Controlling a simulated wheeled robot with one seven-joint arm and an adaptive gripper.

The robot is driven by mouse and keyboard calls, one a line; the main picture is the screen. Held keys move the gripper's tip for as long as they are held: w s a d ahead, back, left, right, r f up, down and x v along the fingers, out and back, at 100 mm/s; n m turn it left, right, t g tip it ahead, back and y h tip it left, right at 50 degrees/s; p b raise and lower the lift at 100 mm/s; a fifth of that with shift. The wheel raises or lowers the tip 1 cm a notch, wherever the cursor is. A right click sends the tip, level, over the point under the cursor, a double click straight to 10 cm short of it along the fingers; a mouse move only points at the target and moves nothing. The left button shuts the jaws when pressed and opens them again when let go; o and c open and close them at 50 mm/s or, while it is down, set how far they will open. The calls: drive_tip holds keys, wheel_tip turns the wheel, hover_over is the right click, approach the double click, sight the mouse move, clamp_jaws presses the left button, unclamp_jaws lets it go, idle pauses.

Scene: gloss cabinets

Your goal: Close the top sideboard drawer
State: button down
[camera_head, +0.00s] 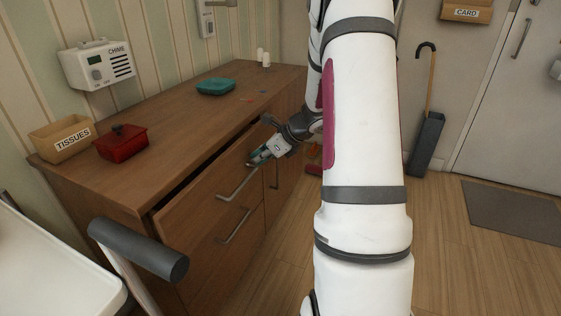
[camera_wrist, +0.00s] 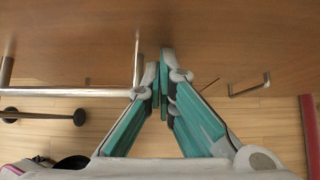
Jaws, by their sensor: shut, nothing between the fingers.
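The wooden sideboard (camera_head: 170,130) stands against the left wall. Its top drawer (camera_head: 190,211) is partly open, with a dark gap showing between its front and the sideboard top. The drawer's metal bar handle (camera_head: 238,184) also shows in the wrist view (camera_wrist: 70,92). My gripper (camera_head: 253,162) is shut and empty, at the drawer front near the far end of the handle. In the wrist view the fingertips (camera_wrist: 160,68) are just right of the handle's end post, close to the wooden front; I cannot tell whether they touch it.
A second handle (camera_head: 235,226) is below. A grey-ended rail (camera_head: 140,250) and white tray (camera_head: 50,270) are at front left. Floor right of my arm is open.

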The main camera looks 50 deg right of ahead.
sight(248, 151)
drive_tip(key=shift+w+a, duration=0.25)
drive_tip(key=shift+w, duration=0.45)
drive_tip(key=shift+w+a, duration=0.25)
drive_tip(key=shift+w, duration=0.4)
drive_tip(key=shift+w+a, duration=0.25)
drive_tip(key=shift+w, duration=0.45)
drive_tip(key=shift+a+r, duration=0.1)
